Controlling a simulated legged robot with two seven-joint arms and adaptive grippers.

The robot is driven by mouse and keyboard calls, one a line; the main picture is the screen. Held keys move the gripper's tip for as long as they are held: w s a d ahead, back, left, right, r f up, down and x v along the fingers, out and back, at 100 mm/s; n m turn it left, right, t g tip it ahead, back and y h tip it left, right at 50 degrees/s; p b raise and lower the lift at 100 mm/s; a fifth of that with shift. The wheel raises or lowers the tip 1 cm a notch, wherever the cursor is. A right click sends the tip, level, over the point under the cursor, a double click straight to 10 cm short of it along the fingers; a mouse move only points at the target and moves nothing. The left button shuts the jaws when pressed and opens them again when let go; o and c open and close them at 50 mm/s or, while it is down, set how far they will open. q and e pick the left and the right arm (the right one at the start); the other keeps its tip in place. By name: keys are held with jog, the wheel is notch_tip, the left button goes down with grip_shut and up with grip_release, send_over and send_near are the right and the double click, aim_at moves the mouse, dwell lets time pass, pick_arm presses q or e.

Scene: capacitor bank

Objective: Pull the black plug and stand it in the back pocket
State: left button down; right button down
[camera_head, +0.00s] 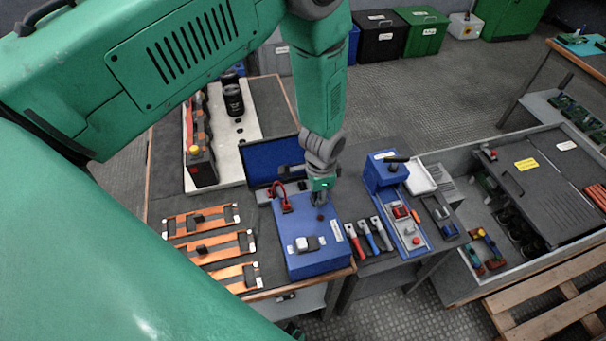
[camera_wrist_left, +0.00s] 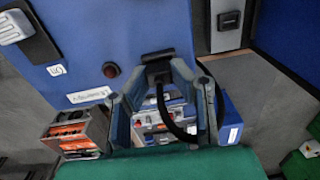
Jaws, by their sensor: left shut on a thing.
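The blue box (camera_head: 308,261) stands on the bench, with a white-and-grey part on its top and a dark red round button. My left gripper (camera_head: 320,201) points down at its back edge. In the left wrist view my left gripper (camera_wrist_left: 160,77) is shut on the black plug (camera_wrist_left: 157,61), and a black cable loops from it between the fingers. In the head view the gripper hides the plug. I cannot tell whether the plug is still seated. A red plug with a red lead (camera_head: 284,201) is to its left. I cannot make out the back pocket. My right gripper is not in view.
An open blue case (camera_head: 271,160) stands behind the box. Copper bars (camera_head: 205,245) lie to the left. Several coloured-handled tools (camera_head: 369,237) and a blue fixture (camera_head: 384,172) are to the right. My left arm covers much of the left side.

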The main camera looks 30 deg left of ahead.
pick_arm(q)
jog(key=shift+s+f+b, duration=0.35)
jog(key=shift+s+f, duration=0.05)
jog(key=shift+f, duration=0.15)
dwell(0.4)
jog(key=c, duration=1.3)
grip_release()
jog(key=shift+w+a+f, duration=0.2)
jog(key=shift+w+f, duration=0.15)
jog(key=shift+w, duration=0.2)
jog(key=shift+s+r, duration=0.1)
jog(key=shift+r, duration=0.1)
jog(key=shift+d, duration=0.1)
jog(key=shift+r, duration=0.15)
